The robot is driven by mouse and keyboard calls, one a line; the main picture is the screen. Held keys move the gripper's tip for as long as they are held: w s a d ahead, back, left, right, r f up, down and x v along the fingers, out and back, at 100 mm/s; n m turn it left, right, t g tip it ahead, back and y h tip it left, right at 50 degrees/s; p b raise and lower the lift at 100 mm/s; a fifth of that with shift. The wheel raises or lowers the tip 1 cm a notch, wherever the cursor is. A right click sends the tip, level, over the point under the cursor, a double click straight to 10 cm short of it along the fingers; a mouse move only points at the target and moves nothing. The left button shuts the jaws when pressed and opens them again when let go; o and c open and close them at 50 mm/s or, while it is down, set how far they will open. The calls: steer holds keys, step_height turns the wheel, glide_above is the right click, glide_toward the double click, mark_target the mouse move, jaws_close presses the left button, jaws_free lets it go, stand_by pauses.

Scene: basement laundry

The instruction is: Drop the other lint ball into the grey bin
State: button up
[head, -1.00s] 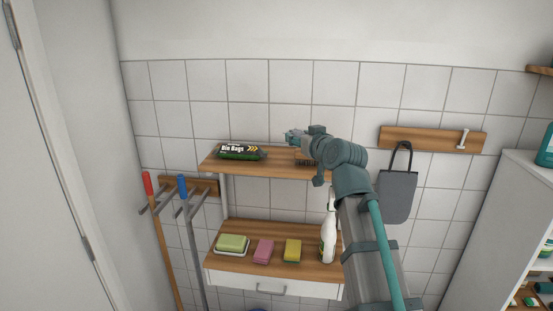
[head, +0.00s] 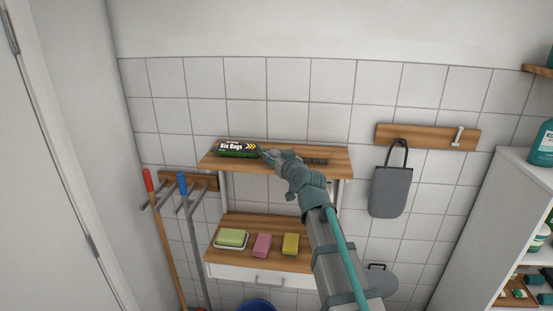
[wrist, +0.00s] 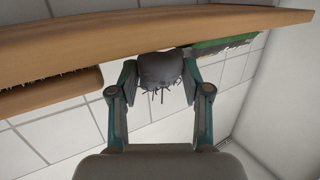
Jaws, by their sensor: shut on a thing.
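In the wrist view my gripper (wrist: 160,85) is shut on a dark grey, fuzzy lint ball (wrist: 160,70), with thin strands hanging from it. The lint ball cannot be made out there. A grey rounded object with a dark handle (head: 381,281), possibly the grey bin, shows low right of my arm, partly hidden by it.
A brush (head: 316,160) lies on the upper shelf. The lower shelf holds a green soap (head: 231,238), a pink sponge (head: 262,245) and a yellow sponge (head: 290,244). A grey bag (head: 391,192) hangs at right. A blue bucket (head: 257,306) stands below.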

steer(key=shift+f, duration=0.6)
steer(key=shift+f, duration=0.15)
steer(key=o, duration=0.7)
steer(key=shift+o, duration=0.2)
